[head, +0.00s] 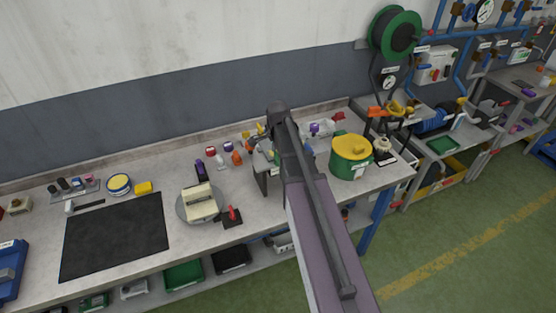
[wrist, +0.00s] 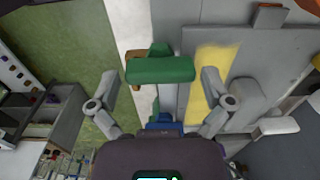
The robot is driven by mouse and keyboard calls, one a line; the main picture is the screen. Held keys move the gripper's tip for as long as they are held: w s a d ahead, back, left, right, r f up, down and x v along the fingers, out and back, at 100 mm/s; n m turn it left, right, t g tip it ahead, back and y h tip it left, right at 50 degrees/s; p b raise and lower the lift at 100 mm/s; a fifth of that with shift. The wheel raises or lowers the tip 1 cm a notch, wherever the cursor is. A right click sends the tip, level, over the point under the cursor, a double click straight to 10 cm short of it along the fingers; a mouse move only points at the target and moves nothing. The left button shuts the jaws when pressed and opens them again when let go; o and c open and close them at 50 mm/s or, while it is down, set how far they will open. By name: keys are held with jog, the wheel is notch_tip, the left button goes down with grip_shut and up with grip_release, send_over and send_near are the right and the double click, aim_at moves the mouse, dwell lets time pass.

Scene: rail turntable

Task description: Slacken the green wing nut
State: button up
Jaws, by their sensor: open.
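In the wrist view, the green wing nut (wrist: 160,70) shows as a wide green bar with another green part behind it. My gripper (wrist: 160,80) is open, with one finger on each side of the bar. Gaps show between the bar and both fingers, so the gripper holds nothing. What the nut is threaded on is mostly hidden behind it. In the head view my arm crosses the workbench (head: 150,270) and hides the gripper; I cannot make out the wing nut there.
In the head view, a green pot with a yellow lid (head: 350,157) stands right of my arm. A cream box (head: 200,201) on a round plate and a red-handled item (head: 232,214) are to the left. A black mat (head: 115,235) lies clear. In the wrist view, a yellow strip (wrist: 212,70) lies behind the right finger.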

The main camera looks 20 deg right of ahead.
jog(key=shift+f, duration=0.1)
jog(key=shift+c, duration=0.2)
jog(key=c, duration=0.8)
